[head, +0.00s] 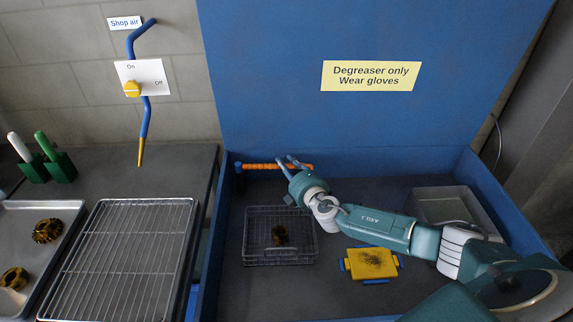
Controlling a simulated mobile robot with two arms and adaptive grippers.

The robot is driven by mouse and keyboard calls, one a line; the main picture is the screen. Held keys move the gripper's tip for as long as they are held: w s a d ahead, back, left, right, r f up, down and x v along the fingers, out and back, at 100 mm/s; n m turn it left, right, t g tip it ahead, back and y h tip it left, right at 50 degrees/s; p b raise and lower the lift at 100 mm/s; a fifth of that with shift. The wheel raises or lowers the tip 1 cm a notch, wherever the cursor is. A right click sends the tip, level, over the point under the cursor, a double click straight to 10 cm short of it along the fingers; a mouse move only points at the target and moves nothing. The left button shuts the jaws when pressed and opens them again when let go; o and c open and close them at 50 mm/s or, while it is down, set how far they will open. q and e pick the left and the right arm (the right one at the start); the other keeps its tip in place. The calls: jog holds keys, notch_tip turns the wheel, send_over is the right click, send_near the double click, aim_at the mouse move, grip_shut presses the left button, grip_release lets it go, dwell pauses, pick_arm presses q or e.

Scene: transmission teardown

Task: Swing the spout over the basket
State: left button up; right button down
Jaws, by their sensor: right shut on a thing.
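The orange ribbed spout (261,166) runs left to right from a blue post (239,170) at the back left of the blue wash tub. The spout lies behind the wire basket (298,256) in the picture. My left gripper is not in view.
Left of the tub are a wire rack (120,260) and a tray with gears (75,212).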

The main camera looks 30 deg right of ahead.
jog(key=s+a+m+g+h, duration=0.2)
jog(key=s+a+m+h, duration=0.2)
jog(key=h, duration=0.3)
jog(key=shift+s+a+m+h+p, duration=0.3)
jog(key=shift+s+a+m+p, duration=0.1)
jog(key=shift+s+m, duration=0.45)
jog(key=c, duration=1.5)
grip_release()
